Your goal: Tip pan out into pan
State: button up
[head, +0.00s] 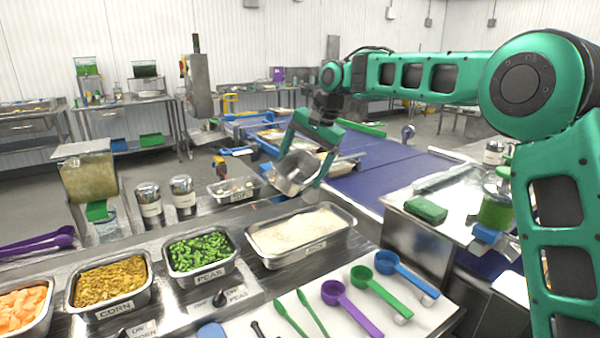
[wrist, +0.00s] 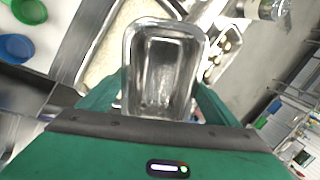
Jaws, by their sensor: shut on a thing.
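My gripper (head: 311,160) is shut on a small steel pan (head: 293,176). The pan hangs tilted in the air behind the rice pan. In the wrist view the held pan (wrist: 163,72) sits between my green fingers, its bare metal inside facing the camera; I see no clear food in it. A larger steel pan of white rice (head: 283,257) is set in the counter at front centre, below and in front of my gripper. It also shows partly behind the held pan in the wrist view (wrist: 108,52).
Pans of peas (head: 200,252), corn (head: 112,285) and orange cubes (head: 22,310) line the counter to the left. A small pan (head: 234,190) stands behind. Coloured scoops (head: 350,305) lie at front right. Shakers (head: 183,195) stand at left; a blue conveyor (head: 375,180) runs behind.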

jog(key=h, duration=0.1)
jog(key=r+g+h, duration=0.1)
jog(key=h, duration=0.1)
jog(key=shift+a+r+g, duration=0.1)
jog(key=shift+a+g, duration=0.1)
jog(key=shift+g, duration=0.1)
jog(key=shift+d+r+g+h, duration=0.2)
jog(key=shift+g+h, duration=0.1)
jog(key=shift+h, duration=0.2)
